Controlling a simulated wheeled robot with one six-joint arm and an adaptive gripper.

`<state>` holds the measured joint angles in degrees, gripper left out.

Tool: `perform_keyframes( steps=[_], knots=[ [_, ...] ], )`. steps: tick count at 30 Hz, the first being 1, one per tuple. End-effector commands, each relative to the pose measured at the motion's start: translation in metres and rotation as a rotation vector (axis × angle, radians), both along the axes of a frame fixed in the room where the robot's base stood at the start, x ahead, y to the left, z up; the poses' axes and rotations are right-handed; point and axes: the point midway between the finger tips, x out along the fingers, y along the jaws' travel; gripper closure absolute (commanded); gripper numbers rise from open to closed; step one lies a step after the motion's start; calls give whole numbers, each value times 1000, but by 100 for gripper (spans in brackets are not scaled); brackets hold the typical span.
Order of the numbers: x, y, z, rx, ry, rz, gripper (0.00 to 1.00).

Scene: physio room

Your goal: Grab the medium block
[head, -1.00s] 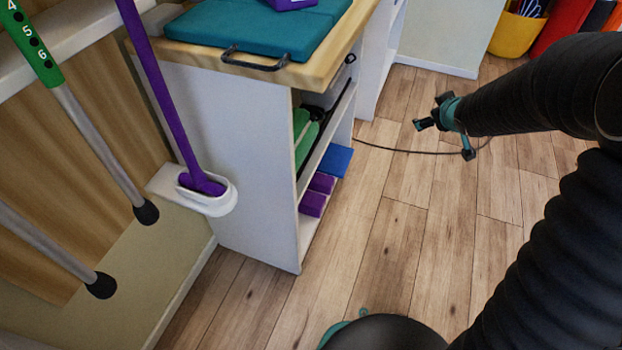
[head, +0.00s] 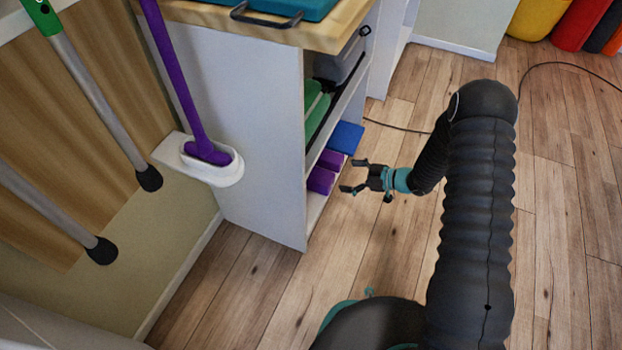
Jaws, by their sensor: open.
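Two purple blocks, a nearer one (head: 321,180) and a farther one (head: 331,160), lie side by side on the low shelf of the white cabinet. A larger blue block (head: 346,137) lies just behind them on the same shelf. I cannot tell for sure which one is the medium block. My gripper (head: 352,176) is open and empty, its fingers pointing left toward the purple blocks. It appears a little to the right of them, apart from them, in front of the shelf opening.
The white cabinet (head: 255,130) has a wooden top with a dark handle. Green rolled items (head: 316,108) lie on the shelf above the blocks. A purple-handled tool (head: 207,152) rests in a white holder at left.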

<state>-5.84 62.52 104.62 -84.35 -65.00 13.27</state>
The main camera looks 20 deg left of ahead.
Motion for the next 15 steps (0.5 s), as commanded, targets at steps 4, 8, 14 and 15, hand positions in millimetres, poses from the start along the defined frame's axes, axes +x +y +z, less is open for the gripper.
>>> perform_keyframes(
  steps=[4, 8, 14, 15],
  knots=[
    [-5, 12, -10, 13, 11, 18, 0],
    [-4, 33, -19, 13, 10, 19, 0],
    [-1, 64, -32, 11, 11, 17, 0],
    [0, 69, -34, 11, 10, 16, 0]
  ],
)
